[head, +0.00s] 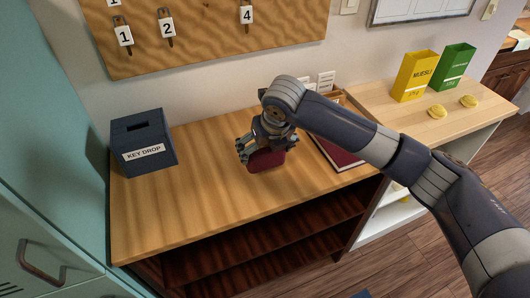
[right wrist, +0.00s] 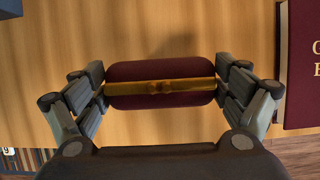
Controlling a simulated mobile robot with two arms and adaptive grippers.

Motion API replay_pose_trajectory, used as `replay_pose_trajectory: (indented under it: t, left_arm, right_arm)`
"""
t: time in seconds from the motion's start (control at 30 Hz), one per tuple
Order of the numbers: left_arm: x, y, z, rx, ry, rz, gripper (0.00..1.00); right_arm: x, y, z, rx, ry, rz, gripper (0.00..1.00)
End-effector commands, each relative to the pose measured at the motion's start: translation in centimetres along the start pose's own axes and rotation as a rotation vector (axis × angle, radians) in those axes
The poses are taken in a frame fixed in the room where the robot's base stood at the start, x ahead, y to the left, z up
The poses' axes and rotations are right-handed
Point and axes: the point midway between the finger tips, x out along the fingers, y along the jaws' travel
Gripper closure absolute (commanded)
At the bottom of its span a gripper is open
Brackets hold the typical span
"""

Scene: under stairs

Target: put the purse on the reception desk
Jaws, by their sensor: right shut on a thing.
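The purse (head: 266,161) is dark red with a gold clasp band, which shows in the right wrist view (right wrist: 160,94). My right gripper (head: 264,148) is shut on it, with a finger at each end of the purse. The purse is at or just above the wooden top of the reception desk (head: 190,205), in its middle part. I cannot tell whether it touches the wood. My left gripper does not show.
A dark blue key drop box (head: 143,143) stands at the desk's left end. A dark red book (head: 335,152) lies right of the purse. A lighter counter (head: 420,119) at right holds yellow and green boxes. The desk's front left is clear.

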Motion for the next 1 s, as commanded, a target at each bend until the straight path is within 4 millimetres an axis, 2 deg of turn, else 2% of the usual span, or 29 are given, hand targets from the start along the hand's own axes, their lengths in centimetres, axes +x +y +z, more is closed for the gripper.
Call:
replay_pose_trajectory:
  t: [0.2,0.5,0.53,1.0]
  left_arm:
    - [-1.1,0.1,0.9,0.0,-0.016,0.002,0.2]
    - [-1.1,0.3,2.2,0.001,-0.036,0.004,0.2]
    - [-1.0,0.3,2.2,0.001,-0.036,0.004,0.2]
    - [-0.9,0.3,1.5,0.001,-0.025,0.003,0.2]
  right_arm:
    - [2.3,0.0,-1.1,-0.001,0.001,-0.001,0.52]
    - [2.6,0.0,-1.1,-0.001,0.0,-0.001,0.52]
    - [2.6,0.0,-1.2,-0.001,0.001,-0.001,0.02]
    - [2.3,0.0,-1.0,-0.001,0.0,-0.001,0.0]
